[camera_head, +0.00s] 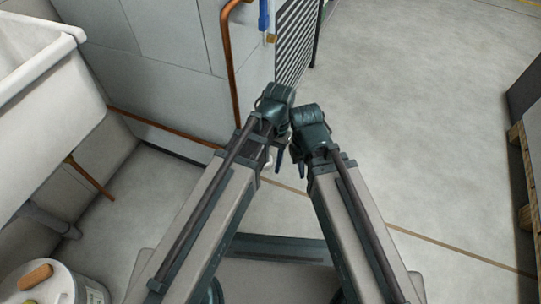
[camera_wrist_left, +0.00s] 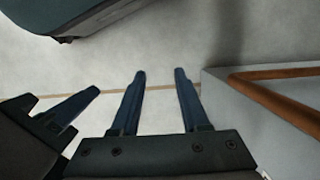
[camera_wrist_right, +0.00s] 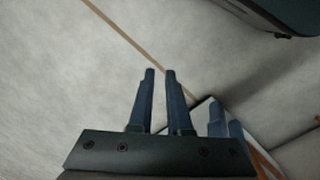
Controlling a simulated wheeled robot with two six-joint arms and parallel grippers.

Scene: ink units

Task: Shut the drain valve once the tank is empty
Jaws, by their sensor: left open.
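In the head view, a blue handle-like part (camera_head: 264,16) stands upright by a copper pipe (camera_head: 229,60) at the top; I cannot tell whether it is the drain valve. A white open-topped tub (camera_head: 55,120) is at the left; its inside bottom is out of view, so I cannot tell whether it is the tank or holds liquid. My left gripper (camera_head: 273,160) points down near the middle, below the pipe; in its wrist view (camera_wrist_left: 159,73) its fingers are apart and empty. My right gripper (camera_head: 299,167) is close beside it; its wrist view (camera_wrist_right: 160,72) shows a narrow empty gap.
A pallet edge (camera_head: 526,190) is at the right. The floor (camera_head: 420,110) between is clear.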

